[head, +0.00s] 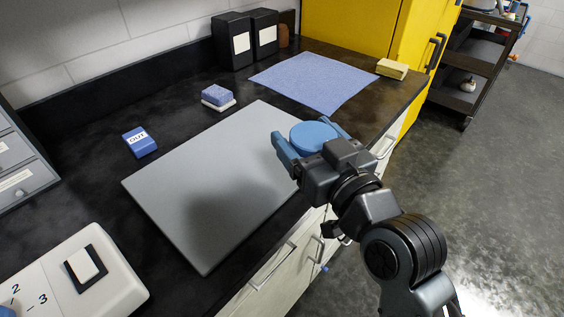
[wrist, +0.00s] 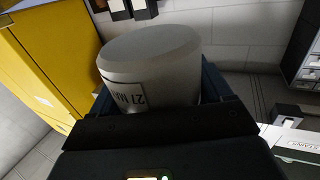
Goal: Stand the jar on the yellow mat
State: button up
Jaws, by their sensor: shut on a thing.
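The jar's round blue lid (head: 313,135) shows in the head view between the fingers of my gripper (head: 304,138). In the wrist view the jar is a pale grey cylinder (wrist: 150,58) with a dark-framed label, partly readable and upside down in that picture. My gripper is shut on the jar, which looks upright with its lid up. It is near the right edge of a grey board (head: 200,170), apparently above the counter. No yellow mat is visible; the flat surfaces are the grey board and a blue cloth (head: 315,80).
A blue box (head: 139,142) and a blue-and-white sponge-like block (head: 217,97) lie beyond the board. Two black canisters (head: 233,42) stand at the wall. A tan block (head: 392,69) sits by the yellow cabinet (head: 350,25). A white numbered tray (head: 115,280) is at lower left.

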jog(key=a+f, duration=0.1)
jog(key=a, duration=0.1)
jog(key=a+f, duration=0.1)
jog(key=a, duration=0.1)
jog(key=shift+f, duration=0.2)
jog(key=shift+s+f, duration=0.1)
jog(key=shift+f, duration=1.65)
jog(key=shift+f, duration=0.15)
jog(key=o, duration=1.2)
jog(key=shift+s+d+f, duration=0.1)
jog(key=v, duration=0.5)
jog(key=b+v, duration=0.1)
jog(key=v, duration=0.1)
jog(key=shift+s+d+r, duration=0.1)
jog(key=shift+d+r, duration=0.15)
jog(key=shift+d, duration=0.1)
